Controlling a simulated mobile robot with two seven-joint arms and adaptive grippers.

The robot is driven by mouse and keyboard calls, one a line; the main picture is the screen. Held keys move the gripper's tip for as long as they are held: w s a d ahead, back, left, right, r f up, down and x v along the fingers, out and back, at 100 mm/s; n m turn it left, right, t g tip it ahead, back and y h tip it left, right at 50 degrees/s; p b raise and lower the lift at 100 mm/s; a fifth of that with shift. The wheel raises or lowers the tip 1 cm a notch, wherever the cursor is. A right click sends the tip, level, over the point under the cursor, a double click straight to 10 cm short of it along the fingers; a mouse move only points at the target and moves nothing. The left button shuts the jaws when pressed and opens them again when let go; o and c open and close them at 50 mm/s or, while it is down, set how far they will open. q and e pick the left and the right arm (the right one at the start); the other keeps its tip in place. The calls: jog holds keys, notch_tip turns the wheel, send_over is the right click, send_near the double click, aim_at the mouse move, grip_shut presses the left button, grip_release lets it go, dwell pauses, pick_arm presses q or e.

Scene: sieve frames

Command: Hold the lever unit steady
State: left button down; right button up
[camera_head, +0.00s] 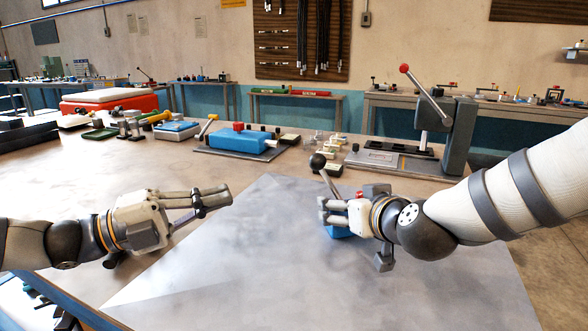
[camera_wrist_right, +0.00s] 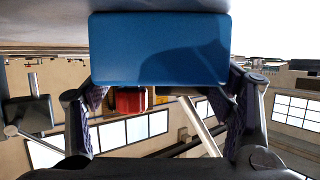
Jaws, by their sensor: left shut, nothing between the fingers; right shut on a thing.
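The lever unit has a blue body (camera_head: 338,232), a red part and a grey lever with a dark ball knob (camera_head: 318,161). It is at the right-centre of the grey mat, mostly hidden behind my right gripper (camera_head: 326,211). My right gripper is shut on the lever unit. In the right wrist view the blue body (camera_wrist_right: 160,48) of the lever unit sits between the two fingers, with the red part (camera_wrist_right: 131,101) and lever (camera_wrist_right: 198,125) beyond it. My left gripper (camera_head: 228,197) is shut and empty, above the mat's left part, apart from the unit.
The grey mat (camera_head: 250,270) is clear between the grippers. Behind it stand a lever press (camera_head: 460,135), a blue vise-like block (camera_head: 238,140) on a plate, small pale parts (camera_head: 325,142) and a blue-topped scale-like box (camera_head: 176,130). A red case (camera_head: 110,102) is at the back left.

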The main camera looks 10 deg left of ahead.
aim_at(310, 163)
pick_arm(q)
jog(key=shift+s+d+r+n+t, duration=0.1)
jog(key=shift+s+r+n+t, duration=0.45)
jog(key=shift+s, duration=0.2)
jog(key=shift+d+f, duration=0.1)
jog(key=x, duration=1.3)
jog(key=shift+w+d, duration=0.25)
jog(key=shift+d, duration=0.05)
